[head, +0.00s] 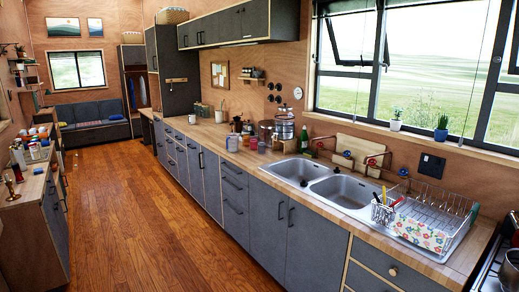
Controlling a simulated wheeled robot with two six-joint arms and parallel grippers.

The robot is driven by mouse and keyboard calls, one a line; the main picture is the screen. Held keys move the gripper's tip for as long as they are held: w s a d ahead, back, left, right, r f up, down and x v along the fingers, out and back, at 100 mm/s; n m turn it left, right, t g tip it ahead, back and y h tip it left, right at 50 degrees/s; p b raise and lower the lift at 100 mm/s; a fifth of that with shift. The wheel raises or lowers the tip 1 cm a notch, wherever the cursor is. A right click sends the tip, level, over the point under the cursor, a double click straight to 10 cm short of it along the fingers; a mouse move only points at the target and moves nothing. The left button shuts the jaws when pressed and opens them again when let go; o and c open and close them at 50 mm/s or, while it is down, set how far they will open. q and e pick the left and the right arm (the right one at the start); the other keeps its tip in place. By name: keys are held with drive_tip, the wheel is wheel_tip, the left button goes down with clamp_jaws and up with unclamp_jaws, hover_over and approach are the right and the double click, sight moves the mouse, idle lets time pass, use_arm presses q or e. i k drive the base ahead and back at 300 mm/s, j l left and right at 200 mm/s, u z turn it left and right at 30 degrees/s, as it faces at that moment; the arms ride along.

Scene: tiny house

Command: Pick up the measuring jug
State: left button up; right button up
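I cannot pick out a measuring jug for certain. On the long wooden counter (335,219), left of the sink, stands a group of small vessels. A clear glass vessel (284,127) with metal parts stands at the back of it. Several small cups or jars stand in front, among them a reddish one (253,144) and a pale one (232,144). They are too small to identify. Neither of my grippers is in view.
A double steel sink (320,182) is set in the counter. A wire dish rack (448,208) with a floral cloth stands on its right. A green bottle (303,140) stands behind the sink. A cluttered counter (30,185) is on the left. The wooden floor (140,215) between is clear.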

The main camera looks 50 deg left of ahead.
sight(232, 138)
drive_tip(key=u, duration=2.05)
drive_tip(key=i+j+u, duration=0.1)
drive_tip(key=i, duration=0.15)
drive_tip(key=i+u, duration=0.4)
drive_tip(key=i, duration=1.3)
drive_tip(key=i+j+z, duration=0.1)
drive_tip(key=i, duration=0.75)
drive_tip(key=i+j+z, duration=0.1)
drive_tip(key=i, duration=0.75)
drive_tip(key=i+j+z, duration=0.15)
drive_tip(key=i+z, duration=0.2)
drive_tip(key=i+j+z, duration=0.35)
drive_tip(key=i, duration=0.15)
drive_tip(key=i+j+z, duration=0.4)
drive_tip(key=l, duration=0.1)
